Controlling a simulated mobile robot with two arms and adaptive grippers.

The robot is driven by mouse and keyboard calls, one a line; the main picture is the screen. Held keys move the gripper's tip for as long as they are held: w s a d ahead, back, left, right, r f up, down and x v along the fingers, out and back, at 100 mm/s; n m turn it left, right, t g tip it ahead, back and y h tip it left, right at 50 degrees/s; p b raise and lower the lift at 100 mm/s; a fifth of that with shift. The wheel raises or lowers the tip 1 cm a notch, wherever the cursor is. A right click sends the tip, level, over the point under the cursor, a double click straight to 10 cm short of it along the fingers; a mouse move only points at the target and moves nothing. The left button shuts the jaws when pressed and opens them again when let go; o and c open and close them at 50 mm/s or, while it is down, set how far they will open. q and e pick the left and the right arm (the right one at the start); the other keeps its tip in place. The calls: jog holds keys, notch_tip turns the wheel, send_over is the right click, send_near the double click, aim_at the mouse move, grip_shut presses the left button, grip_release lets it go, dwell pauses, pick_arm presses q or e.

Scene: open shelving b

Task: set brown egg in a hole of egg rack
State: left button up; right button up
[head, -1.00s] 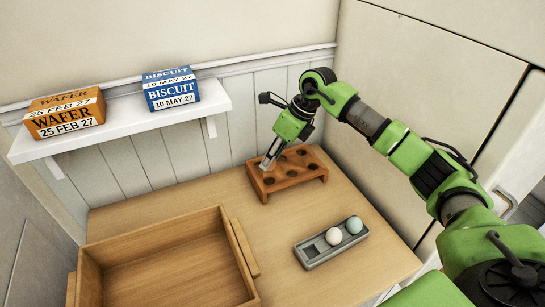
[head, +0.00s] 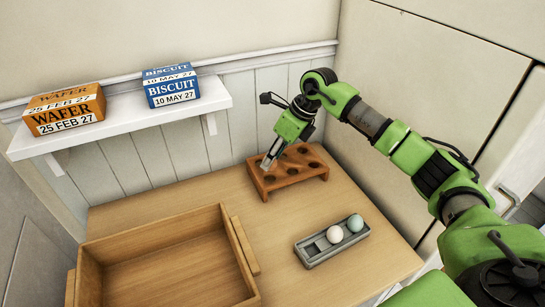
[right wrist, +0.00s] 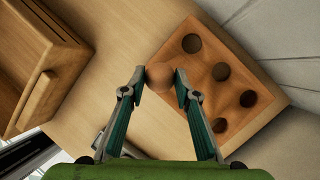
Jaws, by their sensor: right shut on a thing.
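The brown egg (right wrist: 159,76) shows between my right gripper's fingertips in the right wrist view, at the near left corner of the egg rack. My right gripper (head: 268,163) is shut on it. The egg rack (head: 314,179) is a reddish-brown wooden block with several round holes, and it also shows in the right wrist view (right wrist: 215,55). The visible holes look empty. The egg is over the rack's edge region; I cannot tell whether it sits in a hole or is held above one. In the head view the fingers hide the egg. My left gripper is out of view.
A grey tray (head: 318,259) holds a white egg (head: 334,234) and a pale blue egg (head: 355,223). A large wooden crate (head: 160,242) stands at the front left. A wall shelf (head: 125,123) carries a wafer box (head: 64,108) and a biscuit box (head: 171,88).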

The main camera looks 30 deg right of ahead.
aim_at(273, 169)
jog(key=shift+f+b, duration=1.55)
jog(key=shift+f, duration=0.8)
dwell(0.7)
jog(key=o, duration=0.8)
